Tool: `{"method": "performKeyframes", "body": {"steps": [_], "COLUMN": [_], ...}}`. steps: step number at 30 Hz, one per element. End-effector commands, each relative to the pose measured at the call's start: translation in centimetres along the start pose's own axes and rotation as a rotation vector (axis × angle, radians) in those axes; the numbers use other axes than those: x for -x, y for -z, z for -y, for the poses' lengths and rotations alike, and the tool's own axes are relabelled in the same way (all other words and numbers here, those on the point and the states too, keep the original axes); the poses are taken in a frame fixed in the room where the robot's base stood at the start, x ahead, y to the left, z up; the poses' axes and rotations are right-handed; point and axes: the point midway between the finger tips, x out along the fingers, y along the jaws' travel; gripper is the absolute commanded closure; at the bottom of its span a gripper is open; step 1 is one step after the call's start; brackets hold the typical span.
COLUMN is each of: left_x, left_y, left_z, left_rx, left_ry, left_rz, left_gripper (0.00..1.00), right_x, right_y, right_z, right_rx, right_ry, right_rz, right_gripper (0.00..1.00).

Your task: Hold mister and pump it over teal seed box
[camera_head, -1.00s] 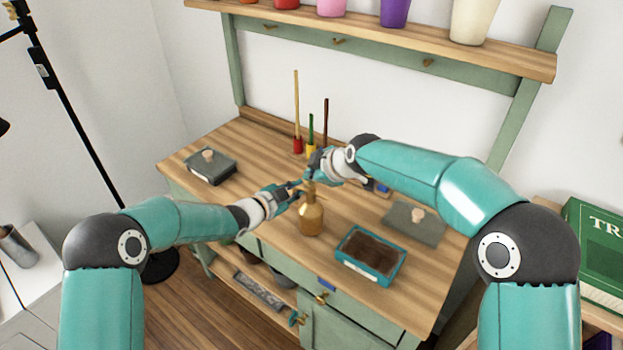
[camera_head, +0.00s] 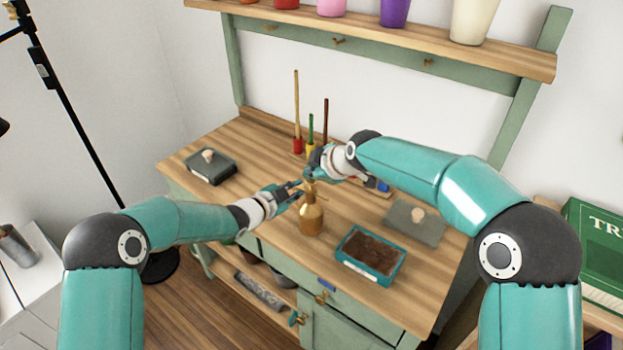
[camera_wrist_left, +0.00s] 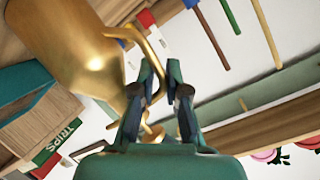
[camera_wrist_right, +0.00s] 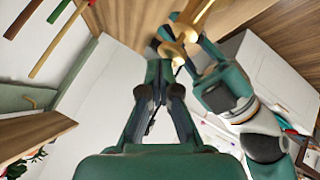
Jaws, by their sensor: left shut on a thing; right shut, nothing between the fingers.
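The brass mister (camera_head: 311,220) is upright near the middle of the bench, left of the teal seed box (camera_head: 383,278), which holds dark soil. I cannot tell whether its base touches the bench. My left gripper (camera_head: 298,187) is shut on the mister's curved handle; its golden body fills the upper left of the left wrist view (camera_wrist_left: 75,45). My right gripper (camera_head: 309,173) is shut and empty, close to the mister's top. The right wrist view shows the mister's top (camera_wrist_right: 176,48) just beyond those fingertips (camera_wrist_right: 160,70). Contact there is unclear.
A grey lidded box (camera_head: 210,166) is at the bench's left, and another grey piece with a knob (camera_head: 414,223) lies behind the seed box. Upright tools (camera_head: 297,115) stand at the back. A shelf with pots (camera_head: 400,35) hangs above. The front left bench top is clear.

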Motion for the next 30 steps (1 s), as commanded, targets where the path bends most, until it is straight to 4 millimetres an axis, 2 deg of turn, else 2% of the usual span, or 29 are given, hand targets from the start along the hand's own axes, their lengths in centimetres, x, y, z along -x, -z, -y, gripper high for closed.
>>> {"method": "performKeyframes", "body": {"steps": [6, 20, 30], "left_x": [0.0, 0.0, 0.0], "left_y": [0.0, 0.0, 0.0], "left_z": [0.0, 0.0, 0.0], "left_rx": [0.0, 0.0, 0.0], "left_ry": [0.0, 0.0, 0.0], "left_rz": [0.0, 0.0, 0.0], "left_gripper": [1.0, 1.0, 1.0], "right_x": [0.9, 1.2, 3.3], "right_y": [0.7, 0.9, 2.5], "right_z": [-0.7, -0.9, -2.4], "right_rx": [0.0, 0.0, 0.0], "right_ry": [-0.002, -0.001, -0.003], "right_rz": [-0.001, -0.001, -0.002], "right_gripper": [1.0, 1.0, 1.0]}}
